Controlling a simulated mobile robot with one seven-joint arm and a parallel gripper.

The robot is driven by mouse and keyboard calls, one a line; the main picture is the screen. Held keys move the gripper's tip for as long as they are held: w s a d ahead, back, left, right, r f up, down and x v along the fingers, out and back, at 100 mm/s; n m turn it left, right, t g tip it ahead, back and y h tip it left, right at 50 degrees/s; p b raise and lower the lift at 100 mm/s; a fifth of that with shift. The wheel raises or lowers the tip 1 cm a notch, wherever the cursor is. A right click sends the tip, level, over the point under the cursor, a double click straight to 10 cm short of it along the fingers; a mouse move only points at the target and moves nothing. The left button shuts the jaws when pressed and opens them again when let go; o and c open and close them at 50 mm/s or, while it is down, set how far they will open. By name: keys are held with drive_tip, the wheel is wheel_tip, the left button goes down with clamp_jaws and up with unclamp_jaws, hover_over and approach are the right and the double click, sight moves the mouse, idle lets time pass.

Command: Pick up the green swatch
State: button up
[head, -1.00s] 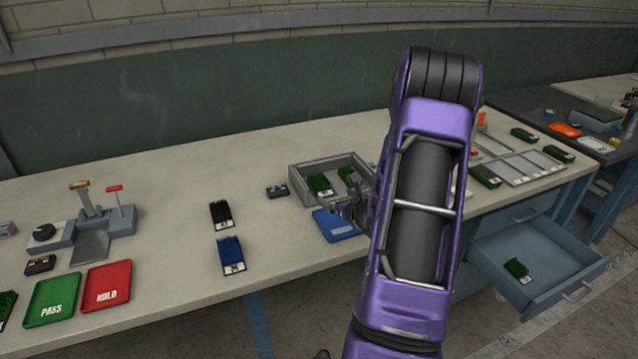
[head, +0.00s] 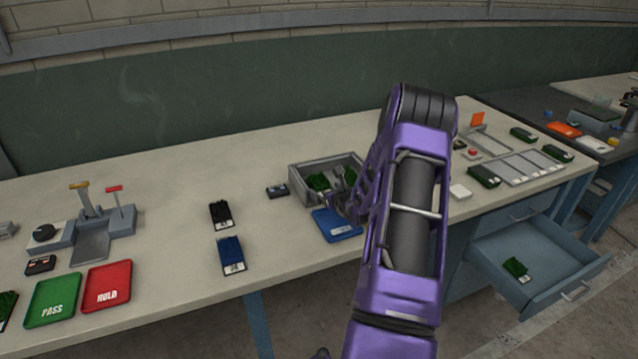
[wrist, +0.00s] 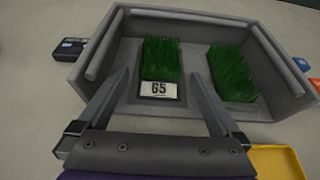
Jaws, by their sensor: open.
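Two green turf swatches lie in a grey open-fronted tray (wrist: 208,18). The left green swatch (wrist: 160,58) has a white tag reading 65 on its near edge and also shows in the head view (head: 318,181). The right green swatch (wrist: 232,73) is beside it, apart. My gripper (wrist: 160,80) is open, its fingers reaching into the tray on either side of the tagged end of the left swatch. The right finger lies between the two swatches in the wrist view. I cannot tell its height above the tray floor.
A blue tray (head: 337,224) sits just in front of the grey tray. A small dark box (head: 277,190) stands to its left. Black (head: 221,213) and blue (head: 231,255) swatches lie farther left. An open drawer (head: 485,262) holds another green swatch (head: 515,268). Bench between is clear.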

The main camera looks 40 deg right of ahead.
drive_tip(key=c, duration=1.5)
drive_tip(key=shift+r, duration=0.15)
